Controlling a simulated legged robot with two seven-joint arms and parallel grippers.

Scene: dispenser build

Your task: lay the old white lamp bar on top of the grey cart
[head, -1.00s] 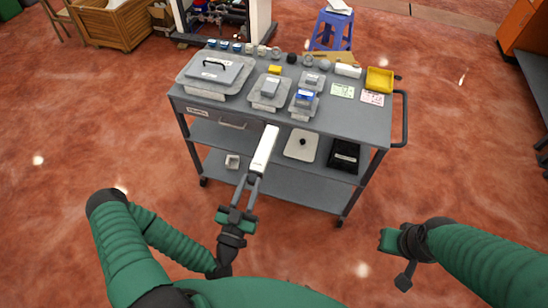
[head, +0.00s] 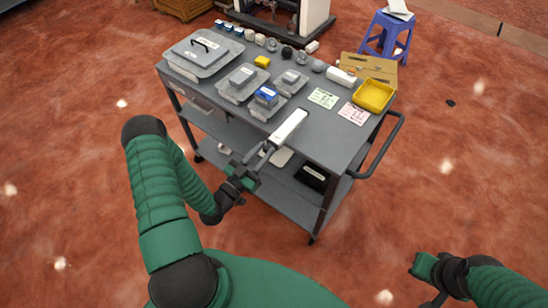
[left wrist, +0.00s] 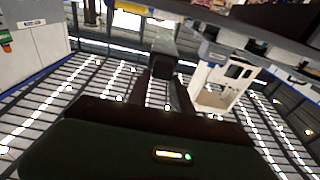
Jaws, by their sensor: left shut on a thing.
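The white lamp bar (head: 289,129) is held in my left gripper (head: 266,150), which is shut on its near end. The bar points away from me, and its far end overlaps the front edge of the grey cart (head: 322,133) in the head view. I cannot tell whether it touches the cart top.
The cart top carries lidded grey containers (head: 202,52), a blue item (head: 266,95), a yellow tray (head: 374,95), note cards (head: 322,98) and a row of small parts along the back. The front-right strip is bare. A blue stool (head: 388,34) stands behind.

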